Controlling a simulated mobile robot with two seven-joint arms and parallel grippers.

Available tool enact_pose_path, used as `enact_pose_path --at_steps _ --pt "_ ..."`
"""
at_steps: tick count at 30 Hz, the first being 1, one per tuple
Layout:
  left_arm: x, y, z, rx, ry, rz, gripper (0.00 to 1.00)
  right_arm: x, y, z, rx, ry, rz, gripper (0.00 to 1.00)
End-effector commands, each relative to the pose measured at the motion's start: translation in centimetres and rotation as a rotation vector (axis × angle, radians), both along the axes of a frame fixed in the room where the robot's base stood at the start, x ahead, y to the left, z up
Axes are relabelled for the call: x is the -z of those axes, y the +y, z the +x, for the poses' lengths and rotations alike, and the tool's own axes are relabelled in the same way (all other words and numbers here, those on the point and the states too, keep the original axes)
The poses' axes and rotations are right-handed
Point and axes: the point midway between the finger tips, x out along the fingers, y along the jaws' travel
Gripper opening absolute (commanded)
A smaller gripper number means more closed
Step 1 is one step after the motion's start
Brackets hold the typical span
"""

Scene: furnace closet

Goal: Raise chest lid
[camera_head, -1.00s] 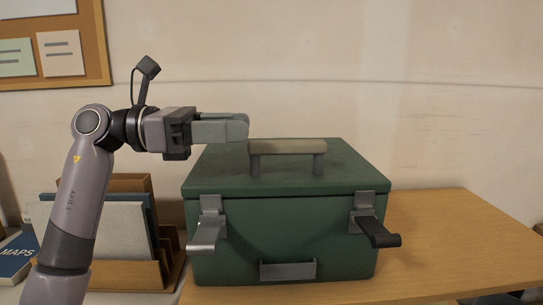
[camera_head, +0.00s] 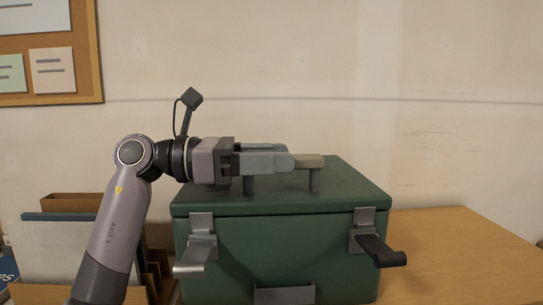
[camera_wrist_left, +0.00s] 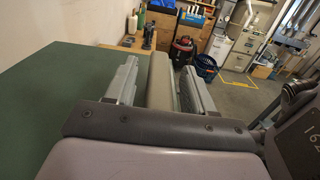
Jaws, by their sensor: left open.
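The green chest (camera_head: 280,240) stands on the wooden table with its lid (camera_head: 345,185) down. Two front latches, a left one (camera_head: 199,245) and a right one (camera_head: 372,240), stick outward from the front. A beige handle bar (camera_head: 310,161) on two grey posts runs across the lid top. My left gripper (camera_head: 285,158) is at the handle, its fingers covering the bar's left part in the head view. In the left wrist view the open fingers (camera_wrist_left: 156,82) lie on either side of the handle bar, with narrow gaps visible. My right gripper is not in view.
The wooden table (camera_head: 455,245) is bare to the right of the chest. A file organizer with folders (camera_head: 70,245) stands left, behind my left arm. A corkboard (camera_head: 50,60) hangs on the wall. A red-and-black vacuum (camera_wrist_left: 183,50) stands beyond in the wrist view.

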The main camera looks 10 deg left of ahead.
Motion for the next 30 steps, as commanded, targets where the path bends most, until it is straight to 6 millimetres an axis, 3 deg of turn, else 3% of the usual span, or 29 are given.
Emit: enact_pose_path --at_steps 7,8,12,22,30 --pt "0.0 -0.1 0.0 0.0 -0.001 0.0 0.53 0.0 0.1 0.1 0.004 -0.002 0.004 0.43" --pt "0.0 -0.1 0.0 0.0 -0.001 0.0 0.47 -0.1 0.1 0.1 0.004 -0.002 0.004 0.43" --pt "0.0 -0.1 0.0 0.0 -0.001 0.0 0.01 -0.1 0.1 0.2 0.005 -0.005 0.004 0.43" --pt "-0.7 0.0 0.2 -0.001 0.019 -0.003 0.0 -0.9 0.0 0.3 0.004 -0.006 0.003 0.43" --pt "-3.8 0.2 1.2 -0.002 0.13 -0.023 0.0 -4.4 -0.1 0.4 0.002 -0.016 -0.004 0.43"
